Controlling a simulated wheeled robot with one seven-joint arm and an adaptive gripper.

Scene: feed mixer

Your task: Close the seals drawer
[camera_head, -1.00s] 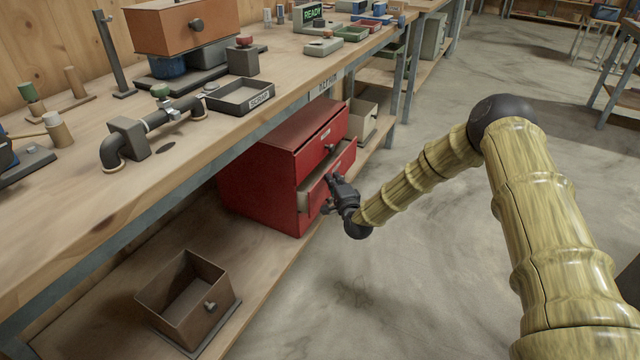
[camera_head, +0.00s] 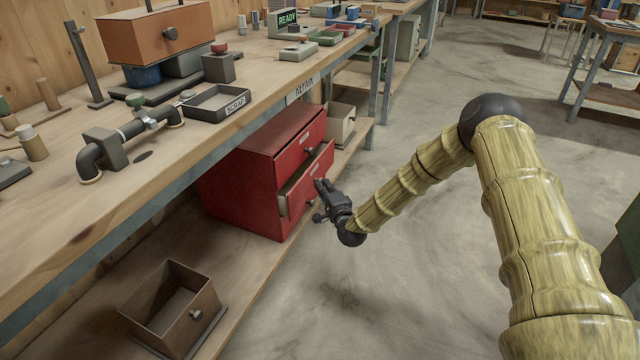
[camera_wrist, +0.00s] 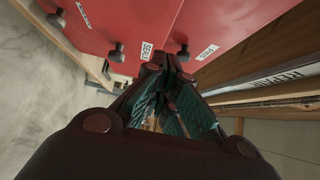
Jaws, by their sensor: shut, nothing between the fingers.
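The red cabinet (camera_head: 240,180) stands on the shelf below the workbench. Its seals drawer (camera_head: 309,182) is the one below the top drawer and stands partly pulled out, its pale inside showing. In the wrist view its red front carries a SEALS label (camera_wrist: 147,51) and a dark knob (camera_wrist: 117,52). The top drawer (camera_head: 302,145) is flush, with a PINS label (camera_wrist: 207,52). My gripper (camera_head: 319,186) is shut and empty, close in front of the seals drawer's face. Its fingertips (camera_wrist: 165,62) overlap the drawer front in the wrist view; I cannot tell whether they touch.
A brown open box (camera_head: 172,305) sits on the lower shelf at the front left. A pale drawer unit (camera_head: 341,122) stands just beyond the red cabinet. The workbench top (camera_head: 110,190) overhangs the cabinet. The concrete floor (camera_head: 400,270) beside my arm is clear.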

